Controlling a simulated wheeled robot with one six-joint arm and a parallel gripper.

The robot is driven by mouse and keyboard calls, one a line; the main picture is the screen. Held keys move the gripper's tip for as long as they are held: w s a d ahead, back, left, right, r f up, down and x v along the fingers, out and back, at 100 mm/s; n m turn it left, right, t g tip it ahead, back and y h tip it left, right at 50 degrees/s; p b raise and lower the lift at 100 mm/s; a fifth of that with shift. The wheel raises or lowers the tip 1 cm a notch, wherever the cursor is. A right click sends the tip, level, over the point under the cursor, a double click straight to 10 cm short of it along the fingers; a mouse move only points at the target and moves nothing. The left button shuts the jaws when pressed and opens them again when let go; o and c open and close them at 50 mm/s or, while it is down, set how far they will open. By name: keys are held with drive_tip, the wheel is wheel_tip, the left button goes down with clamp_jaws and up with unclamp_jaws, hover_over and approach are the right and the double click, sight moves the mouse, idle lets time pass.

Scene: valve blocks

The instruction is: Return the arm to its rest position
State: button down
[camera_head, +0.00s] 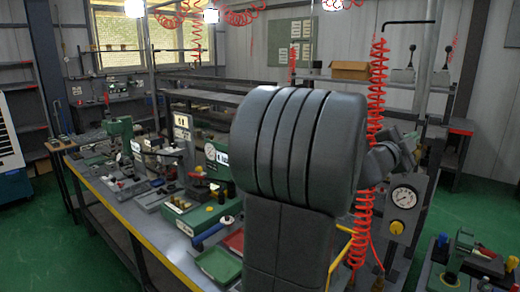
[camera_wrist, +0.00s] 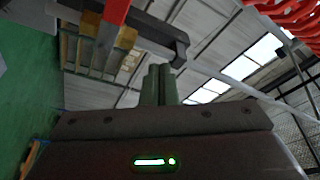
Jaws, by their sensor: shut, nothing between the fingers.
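In the wrist view my gripper (camera_wrist: 158,72) shows as two dark green-grey fingers standing side by side and touching, with nothing between them. The wrist camera looks up past it at the roof beams and bright skylights, tilted. In the head view the big grey rounded link of my arm fills the middle and hides part of the bench behind it. I cannot make out my gripper's fingers in the head view.
A long workbench (camera_head: 164,237) with a yellow edge carries several green devices, tools and a green tray (camera_head: 217,265). A red coiled hose (camera_head: 377,90) hangs close to my arm. A pressure gauge (camera_head: 404,197) is at right. Green floor (camera_head: 40,225) is open at left.

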drive_tip(key=s+d+m+g+p, duration=0.2)
drive_tip(key=s+d+m, duration=0.2)
drive_tip(key=d+m, duration=0.25)
drive_tip(key=shift+m+y, duration=0.35)
drive_tip(key=shift+y, duration=0.05)
drive_tip(key=v, duration=0.5)
drive_tip(key=shift+w+a+r+b, duration=0.1)
drive_tip(key=shift+w+a+b, duration=0.1)
drive_tip(key=shift+a+b, duration=0.2)
drive_tip(key=shift+a, duration=0.15)
